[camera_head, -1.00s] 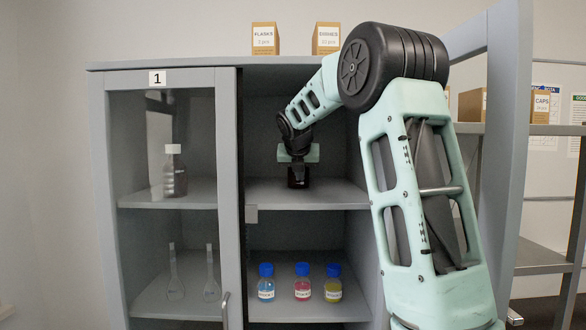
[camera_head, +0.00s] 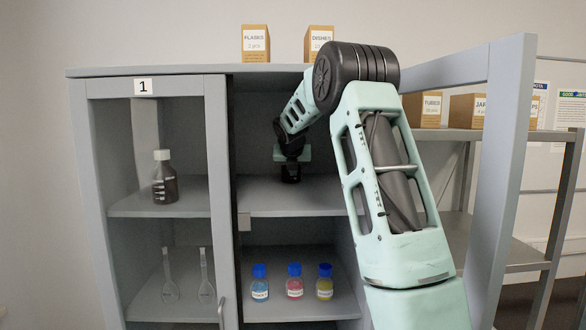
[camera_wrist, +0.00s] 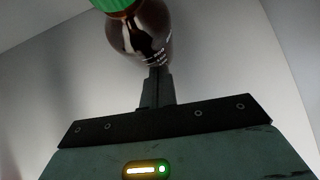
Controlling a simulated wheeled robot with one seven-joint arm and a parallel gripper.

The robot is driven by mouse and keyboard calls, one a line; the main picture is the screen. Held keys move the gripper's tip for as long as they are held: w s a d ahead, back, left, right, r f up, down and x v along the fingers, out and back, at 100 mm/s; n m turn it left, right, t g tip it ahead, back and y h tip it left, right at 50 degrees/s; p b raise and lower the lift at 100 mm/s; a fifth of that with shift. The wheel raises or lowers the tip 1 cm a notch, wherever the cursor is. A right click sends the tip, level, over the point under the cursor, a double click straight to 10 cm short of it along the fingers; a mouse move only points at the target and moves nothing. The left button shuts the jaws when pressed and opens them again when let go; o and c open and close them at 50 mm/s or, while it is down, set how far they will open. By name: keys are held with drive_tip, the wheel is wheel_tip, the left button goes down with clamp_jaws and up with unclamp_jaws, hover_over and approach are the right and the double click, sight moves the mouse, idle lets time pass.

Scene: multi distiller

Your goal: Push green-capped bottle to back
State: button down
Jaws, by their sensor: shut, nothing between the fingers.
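The green-capped bottle (camera_wrist: 140,35) is brown with white markings and shows at the top of the wrist view, its cap (camera_wrist: 112,4) cut by the frame edge. My gripper (camera_wrist: 157,74) is shut, with nothing between the fingers. Its tips are at the near side of the bottle's lower body, seemingly touching it. In the head view my gripper (camera_head: 291,168) is inside the cabinet's open right section, above the upper shelf (camera_head: 290,198). There the bottle is mostly or wholly hidden behind my gripper.
Blue-capped bottles with blue (camera_head: 260,284), pink (camera_head: 295,284) and yellow (camera_head: 325,284) contents stand on the lower shelf. A glass door (camera_head: 158,200) covers the left section, with a dark bottle (camera_head: 165,180) and flasks behind it. The right door (camera_head: 508,170) stands open.

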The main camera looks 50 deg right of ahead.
drive_tip(key=b+v, duration=0.3)
drive_tip(key=v, duration=0.4)
idle(0.3)
drive_tip(key=shift+s+a+r, duration=0.1)
drive_tip(key=shift+a+r, duration=0.05)
drive_tip(key=shift+a, duration=0.05)
